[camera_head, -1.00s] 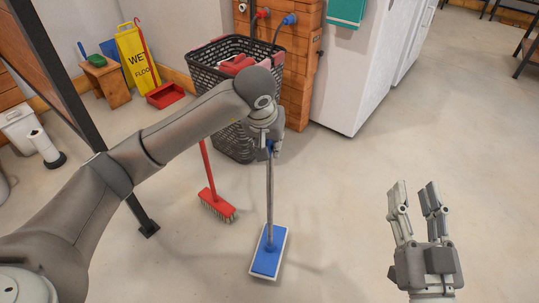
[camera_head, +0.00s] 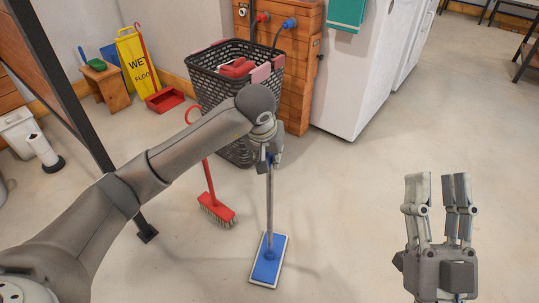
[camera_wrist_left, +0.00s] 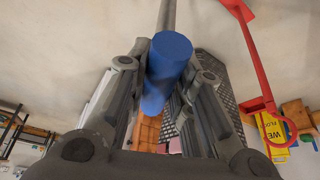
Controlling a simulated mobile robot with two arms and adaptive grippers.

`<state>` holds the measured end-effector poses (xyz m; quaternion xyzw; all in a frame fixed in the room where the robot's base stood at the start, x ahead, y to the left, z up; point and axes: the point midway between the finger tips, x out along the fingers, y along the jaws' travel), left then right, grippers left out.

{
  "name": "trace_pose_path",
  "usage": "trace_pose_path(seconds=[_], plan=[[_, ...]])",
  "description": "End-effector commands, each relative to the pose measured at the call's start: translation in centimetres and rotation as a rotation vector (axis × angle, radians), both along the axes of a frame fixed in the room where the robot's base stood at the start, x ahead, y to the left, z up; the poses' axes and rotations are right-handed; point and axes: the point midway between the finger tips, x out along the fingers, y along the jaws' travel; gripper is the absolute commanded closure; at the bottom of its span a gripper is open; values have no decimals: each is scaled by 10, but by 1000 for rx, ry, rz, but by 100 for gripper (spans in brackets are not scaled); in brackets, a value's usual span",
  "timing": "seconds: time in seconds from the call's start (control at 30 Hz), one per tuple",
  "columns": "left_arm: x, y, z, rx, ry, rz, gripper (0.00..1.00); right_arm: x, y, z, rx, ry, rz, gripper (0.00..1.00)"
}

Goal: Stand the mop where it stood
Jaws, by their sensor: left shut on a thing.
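The mop has a thin grey pole and a flat blue head (camera_head: 267,265) with a pale rim. Its head is on the floor and its pole stands nearly upright. My left gripper (camera_head: 268,160) is shut on the blue grip at the top of the pole. In the left wrist view the blue grip (camera_wrist_left: 168,60) lies between the two fingers. My right gripper (camera_head: 438,190) is empty at the lower right, its fingers apart, far from the mop.
A red broom (camera_head: 217,210) stands left of the mop, partly behind my left arm. A dark laundry basket (camera_head: 232,90) with red and pink cloth stands behind it. A yellow wet-floor sign (camera_head: 137,60) and red dustpan (camera_head: 165,100) are further back. The floor to the right is clear.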

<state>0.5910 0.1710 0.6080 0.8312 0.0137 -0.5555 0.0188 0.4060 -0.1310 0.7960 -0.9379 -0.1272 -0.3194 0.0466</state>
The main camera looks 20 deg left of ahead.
Motion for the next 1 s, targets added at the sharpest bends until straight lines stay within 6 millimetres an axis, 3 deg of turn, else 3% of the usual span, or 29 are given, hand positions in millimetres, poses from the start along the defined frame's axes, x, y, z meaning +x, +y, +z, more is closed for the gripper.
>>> trace_pose_path(seconds=[0.13,0.17,0.3,0.73,1.0], plan=[[1,0,0,-1,-4,1,100,-2,0,3,6,-21,1,60],[0,0,-1,0,-1,0,76,-3,0,4,7,-25,1,60],[0,0,-1,0,0,0,58,-3,0,4,7,-26,1,60],[0,0,1,0,0,0,57,0,0,2,2,-6,1,60],[-12,1,34,2,-3,0,57,21,1,-32,-60,216,-11,60]])
